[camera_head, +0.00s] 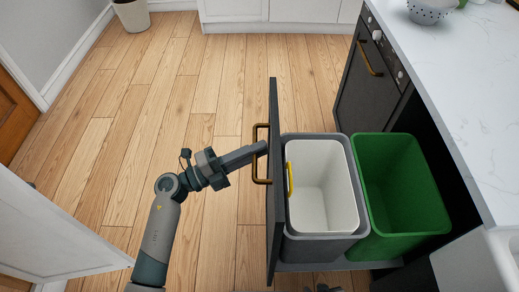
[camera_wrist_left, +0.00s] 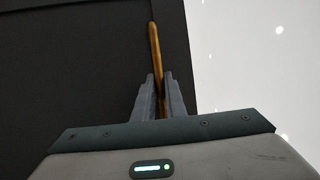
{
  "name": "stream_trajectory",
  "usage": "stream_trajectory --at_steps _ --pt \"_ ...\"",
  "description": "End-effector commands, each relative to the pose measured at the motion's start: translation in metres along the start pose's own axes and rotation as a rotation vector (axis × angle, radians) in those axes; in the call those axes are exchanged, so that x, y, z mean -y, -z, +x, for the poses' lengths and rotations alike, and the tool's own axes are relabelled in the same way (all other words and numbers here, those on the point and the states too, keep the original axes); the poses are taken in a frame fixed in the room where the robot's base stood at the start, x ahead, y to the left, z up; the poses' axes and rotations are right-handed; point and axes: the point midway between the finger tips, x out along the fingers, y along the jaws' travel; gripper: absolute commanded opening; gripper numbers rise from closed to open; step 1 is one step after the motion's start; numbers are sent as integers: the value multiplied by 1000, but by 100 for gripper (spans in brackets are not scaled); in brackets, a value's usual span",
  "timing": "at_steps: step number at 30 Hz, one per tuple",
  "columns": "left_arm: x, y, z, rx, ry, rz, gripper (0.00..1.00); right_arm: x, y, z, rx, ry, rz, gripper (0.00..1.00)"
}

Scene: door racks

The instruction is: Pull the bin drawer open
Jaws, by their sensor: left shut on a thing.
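The bin drawer stands out from the counter, its dark front panel (camera_head: 274,215) seen nearly edge-on in the head view. It holds a white bin (camera_head: 345,215) inside a grey one (camera_head: 290,247) and a green bin (camera_head: 400,165). A brass handle (camera_head: 262,181) is on the front panel; it also shows in the left wrist view (camera_wrist_left: 154,45). My left gripper (camera_head: 262,148) is shut on the handle, its fingers (camera_wrist_left: 161,95) on either side of the bar. A dark tip at the bottom edge looks like my right gripper (camera_head: 325,288); its jaws are unclear.
A white marble counter (camera_head: 450,85) runs along the right, with a dark appliance (camera_head: 370,80) below it. A white panel (camera_head: 50,235) is at the lower left. The wooden floor (camera_head: 215,95) left of the drawer is clear.

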Motion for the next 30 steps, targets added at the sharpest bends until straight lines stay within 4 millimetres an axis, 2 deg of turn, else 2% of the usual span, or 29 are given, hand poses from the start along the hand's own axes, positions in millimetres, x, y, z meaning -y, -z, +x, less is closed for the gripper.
stream_trajectory --at_steps 9,13,21,22,24,30 --pt "8 -20 -49 2 -7 1 0 1 -2 1 -6 1 -1 31" --pt "10 -24 -58 2 -5 0 0 1 -2 1 -4 1 0 31" --pt "10 -24 -58 1 -4 -1 0 2 2 1 -7 2 0 31" --pt "10 -24 -58 1 -4 -1 13 2 2 1 -7 2 0 31" --pt "10 -24 -58 1 -3 -2 29 2 3 1 -8 1 0 31" --pt "11 -24 -58 1 -3 -1 29 1 3 1 -8 1 0 31"
